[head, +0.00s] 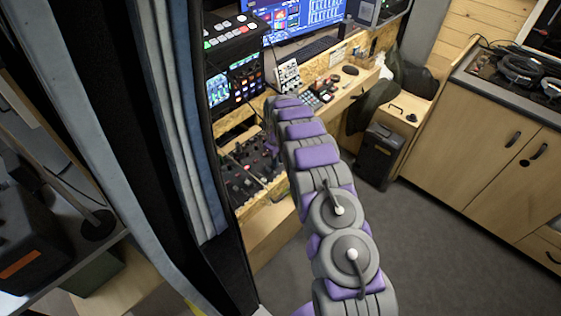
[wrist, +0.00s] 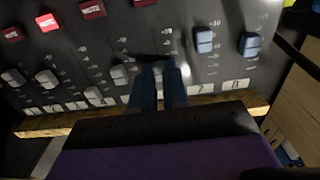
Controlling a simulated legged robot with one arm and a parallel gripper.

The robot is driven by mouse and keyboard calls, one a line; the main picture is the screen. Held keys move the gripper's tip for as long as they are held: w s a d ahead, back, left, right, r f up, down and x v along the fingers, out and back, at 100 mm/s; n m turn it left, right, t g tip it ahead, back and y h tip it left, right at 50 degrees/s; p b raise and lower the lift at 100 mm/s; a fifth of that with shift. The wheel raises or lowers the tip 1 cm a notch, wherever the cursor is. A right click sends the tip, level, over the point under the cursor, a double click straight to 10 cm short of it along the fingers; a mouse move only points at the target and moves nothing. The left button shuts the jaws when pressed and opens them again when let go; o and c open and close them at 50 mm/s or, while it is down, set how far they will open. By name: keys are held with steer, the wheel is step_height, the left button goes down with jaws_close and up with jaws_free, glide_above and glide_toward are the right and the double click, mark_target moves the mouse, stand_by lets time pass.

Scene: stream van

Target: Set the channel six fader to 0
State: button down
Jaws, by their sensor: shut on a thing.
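The fader panel of the mixer (wrist: 75,60) fills the upper part of the wrist view, with a dark face, scale marks and number labels along its near edge. My gripper (wrist: 166,72) reaches onto the panel with its two dark fingers close together. They are shut on the channel six fader, just left of the column labelled 7.
In the wrist view, grey fader caps (wrist: 47,78) stand to the left and blue caps (wrist: 204,40) to the right. Red mute buttons (wrist: 47,22) line the top. A wooden edge (wrist: 215,98) runs along the panel's front. A curtain (head: 170,110) hangs left of the desk.

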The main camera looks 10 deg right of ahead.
steer(key=shift+w+a, duration=0.8)
steer(key=shift+w, duration=0.3)
steer(key=c, duration=1.1)
jaws_free()
steer(key=shift+r+p, duration=0.1)
steer(key=shift+p, duration=0.2)
step_height(320, 180, up, 17)
steer(key=p, duration=0.2)
steer(key=shift+p, duration=0.4)
